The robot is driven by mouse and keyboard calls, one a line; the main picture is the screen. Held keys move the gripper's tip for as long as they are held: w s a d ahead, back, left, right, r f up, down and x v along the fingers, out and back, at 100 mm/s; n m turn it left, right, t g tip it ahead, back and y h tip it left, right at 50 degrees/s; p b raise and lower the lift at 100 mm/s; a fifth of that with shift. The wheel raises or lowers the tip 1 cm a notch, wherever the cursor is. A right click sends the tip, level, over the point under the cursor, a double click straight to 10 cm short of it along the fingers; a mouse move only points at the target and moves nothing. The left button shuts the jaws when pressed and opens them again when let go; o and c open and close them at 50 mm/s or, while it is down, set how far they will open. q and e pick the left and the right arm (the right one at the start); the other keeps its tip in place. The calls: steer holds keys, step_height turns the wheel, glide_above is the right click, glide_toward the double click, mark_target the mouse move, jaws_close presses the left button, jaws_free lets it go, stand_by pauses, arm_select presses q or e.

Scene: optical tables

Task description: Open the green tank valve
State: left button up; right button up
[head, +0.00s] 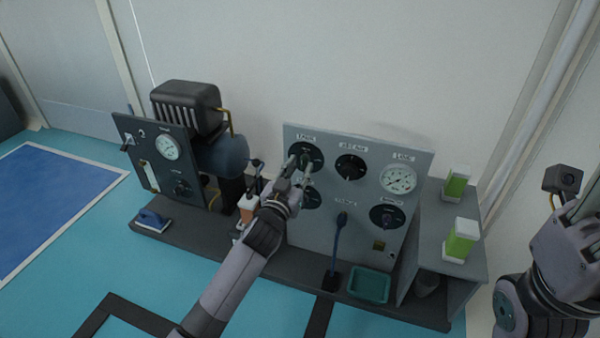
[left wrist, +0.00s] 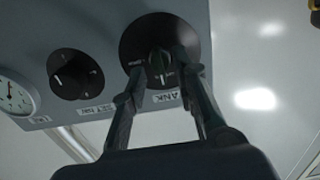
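The tank valve is a dark green knob on a round black dial (head: 314,153) at the upper left of the grey panel (head: 335,225). In the left wrist view the knob (left wrist: 160,63) sits between my two fingertips, its white mark beside the printed scale. My left gripper (head: 300,166) is at the dial with its fingers apart, one on each side of the knob; it also shows in the left wrist view (left wrist: 159,66). I cannot tell whether the fingers touch the knob.
The panel also has a black knob (head: 350,167), a gauge (head: 397,179) and a lower right knob (head: 387,216). A teal tray (head: 369,284) lies below. Green-and-white containers (head: 461,240) stand on the right shelf. A pump (head: 187,108) stands left.

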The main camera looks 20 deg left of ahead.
arm_select(q)
steer(key=shift+w, duration=0.55)
steer(key=shift+c, duration=0.4)
jaws_close()
